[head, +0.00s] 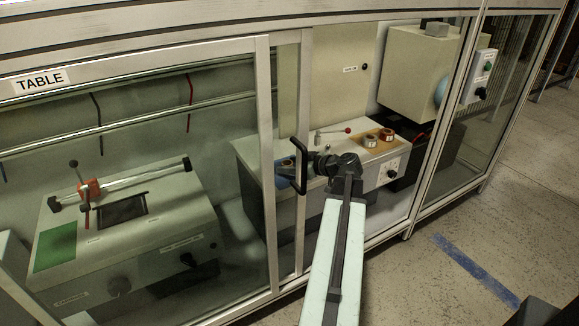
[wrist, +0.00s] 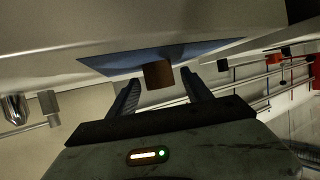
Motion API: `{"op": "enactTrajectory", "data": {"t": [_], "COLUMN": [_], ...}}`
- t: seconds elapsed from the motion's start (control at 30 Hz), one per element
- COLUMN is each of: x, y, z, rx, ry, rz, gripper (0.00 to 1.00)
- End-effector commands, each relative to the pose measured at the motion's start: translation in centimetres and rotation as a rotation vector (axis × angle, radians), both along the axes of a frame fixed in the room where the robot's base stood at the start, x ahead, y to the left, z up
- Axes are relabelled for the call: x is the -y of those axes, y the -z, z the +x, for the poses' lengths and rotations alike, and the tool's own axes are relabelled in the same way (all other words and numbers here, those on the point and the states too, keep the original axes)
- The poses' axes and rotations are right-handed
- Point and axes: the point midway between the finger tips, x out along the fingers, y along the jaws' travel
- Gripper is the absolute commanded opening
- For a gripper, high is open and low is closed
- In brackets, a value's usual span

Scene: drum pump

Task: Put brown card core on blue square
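The brown card core (wrist: 158,74) stands against the blue square (wrist: 115,62) in the wrist view, which shows the bench top upside down. It appears to rest on the square near its edge. My gripper (wrist: 159,80) is open, with one finger on each side of the core and a gap on both sides. In the head view my gripper (head: 318,163) is by the left end of the bench, beside the blue square (head: 284,172). There the core is not clearly visible, behind the door handle and my gripper.
A black door handle (head: 303,165) on the cabinet frame stands close to my gripper. Two ring-shaped pieces (head: 371,140) (head: 386,134) sit on a brown patch further right. A second bench (head: 120,225) is behind glass at left.

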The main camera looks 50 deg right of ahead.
Motion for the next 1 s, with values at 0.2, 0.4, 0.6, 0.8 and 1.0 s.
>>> {"op": "enactTrajectory", "data": {"t": [0.2, 0.4, 0.6, 0.8, 1.0], "x": [0.0, 0.1, 0.3, 0.5, 0.5], "y": [-0.6, -2.4, -4.1, -4.9, -4.8], "z": [0.0, -3.9, -8.4, -10.8, -11.2], "rx": [0.0, 0.0, 0.0, 0.0, 0.0], "ry": [0.0, 0.003, 0.003, 0.001, 0.0], "rz": [0.0, 0.0, 0.0, 0.001, 0.0], "gripper": [0.58, 0.58, 0.58, 0.58, 0.58]}}
